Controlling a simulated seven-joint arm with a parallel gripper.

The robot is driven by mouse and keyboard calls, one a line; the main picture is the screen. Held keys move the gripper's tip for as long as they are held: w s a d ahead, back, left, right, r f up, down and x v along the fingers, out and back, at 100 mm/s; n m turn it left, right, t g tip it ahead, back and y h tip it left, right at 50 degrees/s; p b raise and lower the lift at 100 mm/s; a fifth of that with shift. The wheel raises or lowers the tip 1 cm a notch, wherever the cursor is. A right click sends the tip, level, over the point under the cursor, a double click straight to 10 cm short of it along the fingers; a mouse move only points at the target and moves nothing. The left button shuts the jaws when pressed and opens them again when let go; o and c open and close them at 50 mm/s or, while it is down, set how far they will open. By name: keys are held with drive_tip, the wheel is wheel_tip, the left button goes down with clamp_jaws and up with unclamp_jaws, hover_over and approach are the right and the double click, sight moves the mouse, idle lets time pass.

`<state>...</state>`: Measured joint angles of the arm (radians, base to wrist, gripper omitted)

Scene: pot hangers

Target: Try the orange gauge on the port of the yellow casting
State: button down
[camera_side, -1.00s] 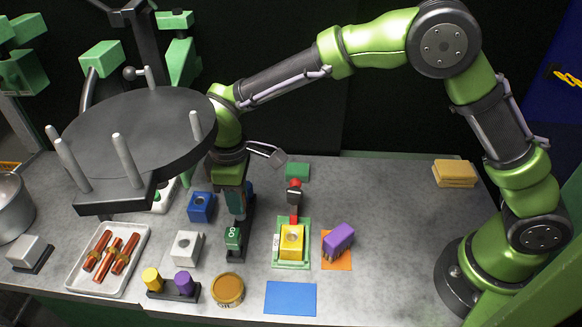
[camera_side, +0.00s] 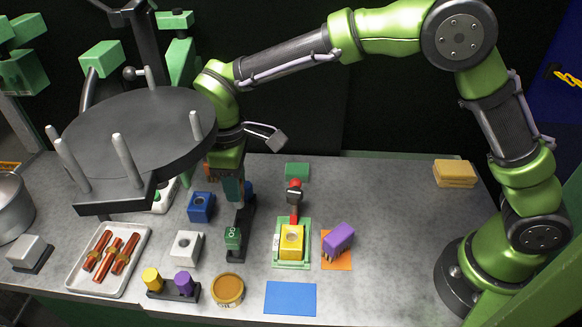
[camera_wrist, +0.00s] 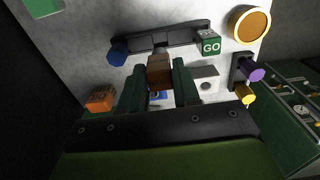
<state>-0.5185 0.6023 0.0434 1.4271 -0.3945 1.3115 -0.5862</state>
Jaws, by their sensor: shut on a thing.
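The yellow casting (camera_side: 291,235) sits in a green tray (camera_side: 279,265), its round port facing up. It does not show in the wrist view. My gripper (camera_side: 233,200) is above the dark gauge rack (camera_side: 246,221), left of the casting and farther back. In the wrist view my gripper (camera_wrist: 158,85) is shut on an orange-brown block, which looks like the orange gauge (camera_wrist: 158,68). In the side view the fingers hide it. A green GO gauge (camera_side: 233,238) and a blue gauge (camera_wrist: 118,54) stand at the rack's ends.
A blue casting (camera_side: 201,207) and a grey casting (camera_side: 186,247) stand left of the rack. A purple block (camera_side: 339,239) is right of the yellow casting. Another orange block (camera_wrist: 100,98) lies near my gripper. A dark pegged disc (camera_side: 140,140) overhangs the left side.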

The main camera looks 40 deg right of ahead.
drive_tip(key=shift+r, duration=0.1)
drive_tip(key=shift+r, duration=0.4)
drive_tip(key=s+d+r+n, duration=0.3)
drive_tip(key=s+d+n, duration=0.1)
drive_tip(key=s+n, duration=0.7)
drive_tip(key=shift+s+d+r+n, duration=0.15)
drive_tip(key=shift+r+n, duration=0.05)
drive_tip(key=shift+n, duration=0.3)
drive_tip(key=shift+f, duration=0.1)
drive_tip(key=shift+f, duration=2.8)
drive_tip(key=shift+f, duration=0.75)
drive_tip(key=shift+r, duration=0.1)
